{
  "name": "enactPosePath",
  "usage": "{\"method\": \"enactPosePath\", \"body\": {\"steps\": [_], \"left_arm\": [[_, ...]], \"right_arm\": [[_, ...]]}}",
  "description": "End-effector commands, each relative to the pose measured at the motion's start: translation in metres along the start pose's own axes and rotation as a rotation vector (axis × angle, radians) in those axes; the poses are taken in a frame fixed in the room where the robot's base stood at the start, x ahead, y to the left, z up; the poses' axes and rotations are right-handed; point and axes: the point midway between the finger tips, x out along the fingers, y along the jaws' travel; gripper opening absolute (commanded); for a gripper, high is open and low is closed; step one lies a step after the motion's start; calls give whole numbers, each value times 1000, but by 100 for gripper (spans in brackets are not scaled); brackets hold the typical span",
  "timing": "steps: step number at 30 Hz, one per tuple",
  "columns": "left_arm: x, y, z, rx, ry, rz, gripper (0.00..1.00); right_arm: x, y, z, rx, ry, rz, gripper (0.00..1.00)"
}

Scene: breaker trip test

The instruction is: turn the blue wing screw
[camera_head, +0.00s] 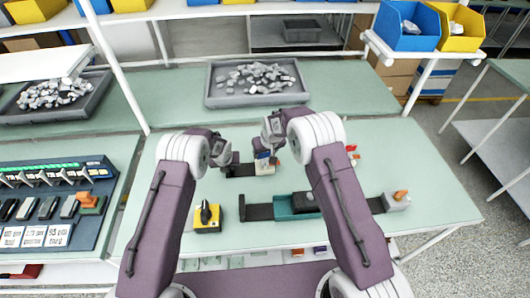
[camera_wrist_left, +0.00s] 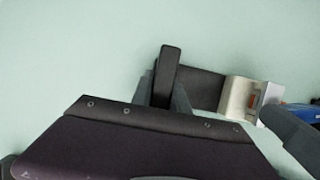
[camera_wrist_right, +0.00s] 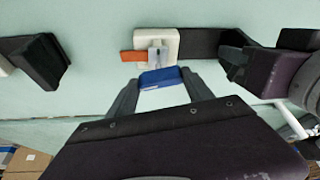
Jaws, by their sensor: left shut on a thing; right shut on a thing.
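The blue wing screw (camera_wrist_right: 162,77) shows between the fingers of my right gripper (camera_wrist_right: 160,90), beside a white block (camera_wrist_right: 170,42) with an orange lever (camera_wrist_right: 133,56). A grey pin lies between the blue piece and the block. My right gripper (camera_head: 271,135) is shut on the blue piece; its exact shape is partly hidden. The white block sits on a dark rail (camera_wrist_left: 198,87). My left gripper (camera_wrist_left: 165,97) is shut on a dark upright piece (camera_wrist_left: 170,68) at the rail's other end. In the head view the white block (camera_head: 264,168) is between and below the grippers.
A yellow box with a black knob (camera_head: 207,225) and a teal fixture (camera_head: 284,207) stand nearer me. A grey block with an orange tip (camera_head: 397,203) is at right. A grey tray of parts (camera_head: 212,97) lies behind. A breaker panel (camera_head: 105,205) is at left.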

Motion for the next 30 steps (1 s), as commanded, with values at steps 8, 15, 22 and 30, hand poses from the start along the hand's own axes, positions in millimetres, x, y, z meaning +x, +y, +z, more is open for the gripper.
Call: {"method": "enactPosePath", "body": {"steps": [8, 15, 22, 30], "left_arm": [[0, 0, 0, 0, 0, 0, 0], [0, 0, 0, 0, 0, 0, 0], [0, 0, 0, 0, 0, 0, 0], [0, 0, 0, 0, 0, 0, 0]], "right_arm": [[0, 3, 0, -181, -1, -77, 19], [0, 4, -1, -393, 0, -165, 19], [1, 4, -2, -598, 2, -249, 19], [1, 5, -3, -824, 3, -342, 19]]}}
